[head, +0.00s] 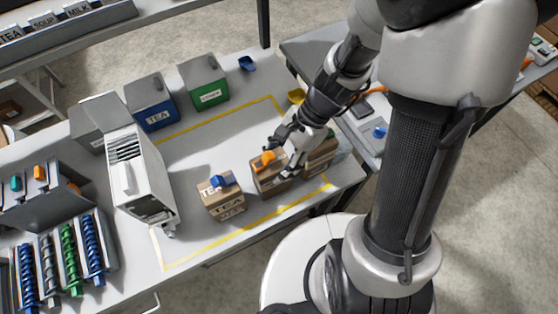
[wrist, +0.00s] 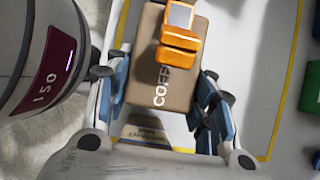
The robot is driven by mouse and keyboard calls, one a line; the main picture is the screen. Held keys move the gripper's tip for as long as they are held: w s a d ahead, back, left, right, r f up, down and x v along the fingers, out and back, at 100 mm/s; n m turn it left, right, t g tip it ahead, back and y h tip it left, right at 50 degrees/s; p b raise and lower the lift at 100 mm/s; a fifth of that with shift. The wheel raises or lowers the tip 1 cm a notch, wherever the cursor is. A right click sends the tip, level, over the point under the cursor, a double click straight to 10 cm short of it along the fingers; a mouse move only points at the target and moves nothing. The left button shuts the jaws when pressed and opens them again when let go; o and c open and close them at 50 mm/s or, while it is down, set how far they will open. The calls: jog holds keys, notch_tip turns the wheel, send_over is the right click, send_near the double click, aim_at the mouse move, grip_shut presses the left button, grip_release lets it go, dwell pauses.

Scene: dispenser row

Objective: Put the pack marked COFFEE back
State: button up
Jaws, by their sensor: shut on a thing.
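The pack marked COFFEE (wrist: 150,75) is a brown pack with an orange clip (wrist: 180,48) on top. In the head view this pack (head: 270,184) is the middle one of three brown packs near the table's front edge. My gripper (wrist: 163,95) is shut on it, with blue-padded fingers on two opposite sides. In the head view my gripper (head: 282,158) comes down from the upper right and partly hides the pack. I cannot tell whether its base touches the table.
A TEA pack (head: 224,203) with a blue clip stands left of it. A pack with a green clip (head: 322,153) is close on the right. Blue TEA (head: 157,118) and green (head: 209,97) canisters stand behind. A white machine (head: 135,172) stands left.

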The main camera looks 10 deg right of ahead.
jog(key=shift+r, duration=0.1)
jog(key=o, duration=1.4)
jog(key=shift+d+r, duration=0.1)
jog(key=shift+r, duration=0.2)
jog(key=p+v, duration=0.4)
jog(key=v, duration=0.7)
jog(key=s+r+n+t+h, duration=0.3)
jog(key=s+r+n, duration=0.1)
jog(key=r+n, duration=0.3)
jog(key=s+d+r+n+t+h, duration=0.1)
jog(key=s+r+n+t+h, duration=0.1)
jog(key=s+r+n, duration=0.3)
notch_tip(320, 180, up, 2)
jog(key=n+t, duration=0.1)
jog(key=n, duration=0.1)
jog(key=shift+s+d+r+n+h, duration=0.2)
jog(key=shift+s+n+h, duration=0.1)
jog(key=shift+n+h, duration=0.1)
